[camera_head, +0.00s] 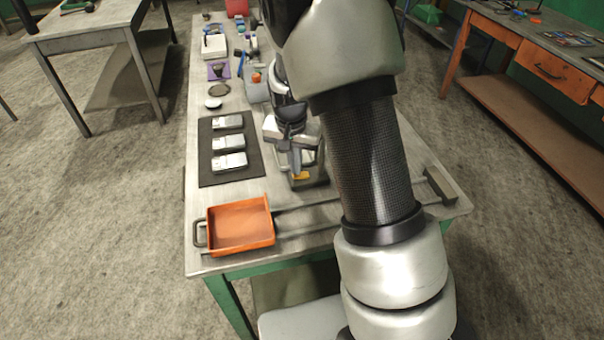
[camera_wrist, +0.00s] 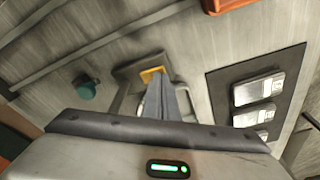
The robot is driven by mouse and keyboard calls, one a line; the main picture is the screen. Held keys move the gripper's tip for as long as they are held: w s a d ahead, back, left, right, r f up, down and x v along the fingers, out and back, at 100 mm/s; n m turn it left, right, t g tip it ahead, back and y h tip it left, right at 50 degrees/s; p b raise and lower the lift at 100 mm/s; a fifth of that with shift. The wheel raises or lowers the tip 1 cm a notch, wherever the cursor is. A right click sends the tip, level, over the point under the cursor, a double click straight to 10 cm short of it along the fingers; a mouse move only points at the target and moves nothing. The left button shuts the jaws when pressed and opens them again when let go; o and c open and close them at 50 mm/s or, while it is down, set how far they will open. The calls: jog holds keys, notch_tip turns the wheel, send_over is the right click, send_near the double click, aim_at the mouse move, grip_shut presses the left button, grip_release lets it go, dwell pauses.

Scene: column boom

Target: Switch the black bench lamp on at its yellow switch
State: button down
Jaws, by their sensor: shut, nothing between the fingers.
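In the wrist view the yellow switch (camera_wrist: 152,74) shows at the tips of my fingers, on the dark lamp base (camera_wrist: 128,73). My gripper (camera_head: 296,168) is shut and empty, pointing down at the switch. In the wrist view my gripper (camera_wrist: 160,80) partly covers the switch; I cannot tell whether it touches. The rest of the lamp is hidden behind my arm and hand, and no lit lamp shows.
An orange tray (camera_head: 240,226) stands at the bench's near end. A dark mat (camera_head: 206,172) with three metal boxes lies left of my gripper. A rail (camera_head: 312,206) runs across the bench. Several small items crowd the far end.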

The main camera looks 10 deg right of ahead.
jog(key=shift+f+b, duration=0.3)
jog(key=shift+f, duration=0.1)
jog(key=shift+r, duration=0.15)
notch_tip(320, 180, up, 7)
jog(key=p, duration=0.5)
dwell(0.4)
dwell(0.3)
jog(key=s+r+n+t+y+p, duration=0.1)
jog(key=s+r, duration=0.4)
jog(key=r, duration=0.4)
jog(key=s+r+n+t+p, duration=0.15)
jog(key=s+r, duration=0.35)
jog(key=r, duration=0.5)
jog(key=s+r+n+p, duration=0.1)
jog(key=s+r, duration=0.3)
jog(key=s, duration=0.3)
jog(key=s+r+n+t+p, duration=0.1)
jog(key=s+r+n, duration=0.1)
jog(key=s, duration=0.6)
jog(key=shift+r, duration=0.85)
